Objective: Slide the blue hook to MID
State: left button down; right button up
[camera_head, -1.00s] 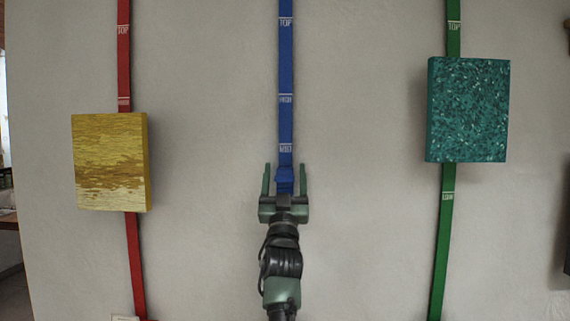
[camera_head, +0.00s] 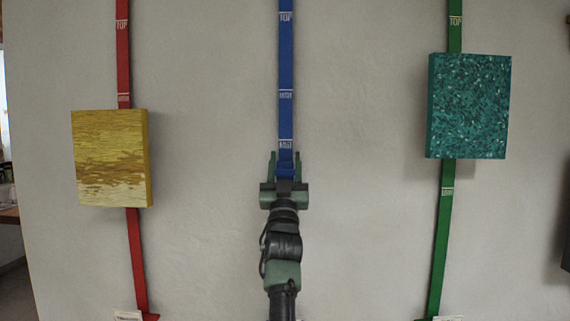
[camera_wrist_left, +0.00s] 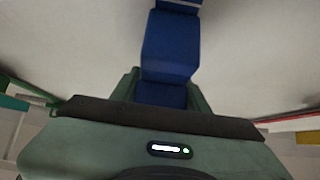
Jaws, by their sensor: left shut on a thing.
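The blue hook (camera_head: 285,170) is a small blue block on the vertical blue strip (camera_head: 286,60) on the wall. It sits just below the strip's lowest visible label, which is too small to read surely; the labels above read TOP and seemingly HIGH. My left gripper (camera_head: 285,160) comes from below with its two green fingers around the hook, shut on it. In the left wrist view, the blue hook (camera_wrist_left: 170,47) rises from between the fingers (camera_wrist_left: 162,95), its lower part hidden by the gripper body. My right gripper is not in view.
A yellow picture block (camera_head: 108,158) hangs on a red strip (camera_head: 136,260) at left. A teal speckled block (camera_head: 468,106) hangs on a green strip (camera_head: 441,240) at right. Bare wall separates them from the blue strip.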

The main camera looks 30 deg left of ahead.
aim_at(285, 162)
pick_arm(q)
notch_tip(285, 162, up, 13)
jog(key=p, duration=0.4)
jog(key=shift+f+p, duration=0.15)
jog(key=shift+p, duration=0.25)
jog(key=c, duration=0.7)
grip_release()
jog(key=shift+f, duration=0.1)
jog(key=shift+f, duration=0.1)
jog(key=b+v, duration=0.4)
jog(key=v, duration=0.3)
jog(key=shift+s+d+f, duration=0.2)
jog(key=shift+s, duration=0.05)
